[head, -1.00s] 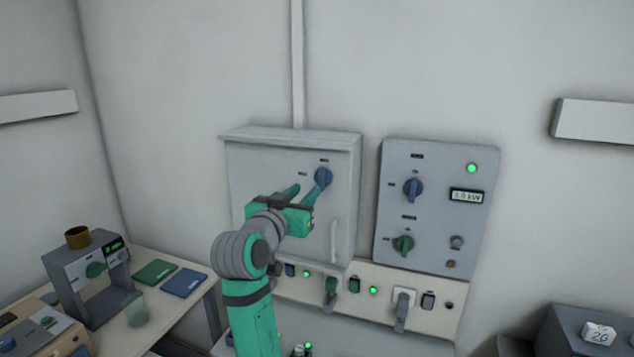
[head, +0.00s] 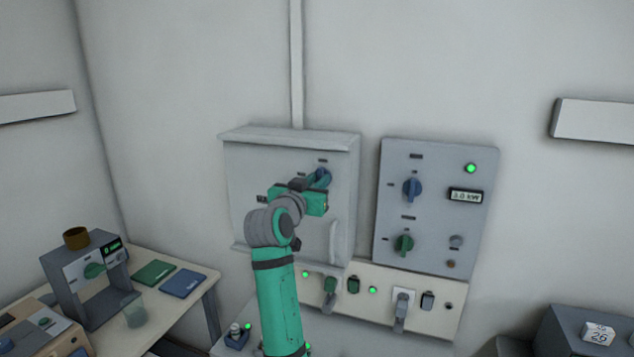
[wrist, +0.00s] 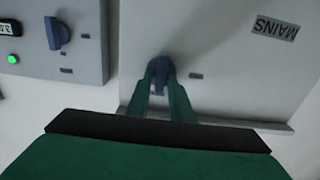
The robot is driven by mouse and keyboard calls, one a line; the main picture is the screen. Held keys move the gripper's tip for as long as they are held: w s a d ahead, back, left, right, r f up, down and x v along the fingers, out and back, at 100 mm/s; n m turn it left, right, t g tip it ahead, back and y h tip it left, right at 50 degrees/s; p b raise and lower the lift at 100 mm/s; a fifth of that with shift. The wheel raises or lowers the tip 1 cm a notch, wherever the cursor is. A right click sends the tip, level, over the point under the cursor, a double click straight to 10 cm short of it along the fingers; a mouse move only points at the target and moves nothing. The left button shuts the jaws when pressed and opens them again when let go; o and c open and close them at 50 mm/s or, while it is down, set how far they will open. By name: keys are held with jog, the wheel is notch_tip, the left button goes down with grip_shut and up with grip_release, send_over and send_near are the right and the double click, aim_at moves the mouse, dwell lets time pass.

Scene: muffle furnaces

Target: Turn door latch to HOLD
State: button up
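A blue rotary knob (head: 322,174) sits on the door of a grey wall cabinet (head: 240,180); it is the likely door latch. In the wrist view the knob (wrist: 160,68) lies between the two green fingers of my gripper (wrist: 162,88). The fingers are close together, apparently touching the knob's sides. In the head view my gripper (head: 318,182) reaches the knob from below and covers part of it. Small labels stand above the knob in the head view and beside it in the wrist view (wrist: 196,76); they are unreadable. The knob's exact setting is partly hidden.
A lower strip (head: 430,318) holds switches. A bench (head: 205,285) stands left.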

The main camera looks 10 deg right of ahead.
grip_shut()
jog(key=shift+a+n, duration=0.1)
jog(key=shift+n, duration=1.1)
jog(key=n, duration=0.2)
jog(key=shift+a+f+n, duration=0.1)
jog(key=shift+a+n, duration=0.05)
jog(key=shift+n, duration=0.25)
jog(key=shift+w+f+n, duration=0.1)
jog(key=shift+f+n, duration=0.05)
jog(key=shift+n, duration=3)
jog(key=shift+w+f+n, duration=0.1)
jog(key=shift+f+n, duration=0.05)
jog(key=shift+n, duration=3)
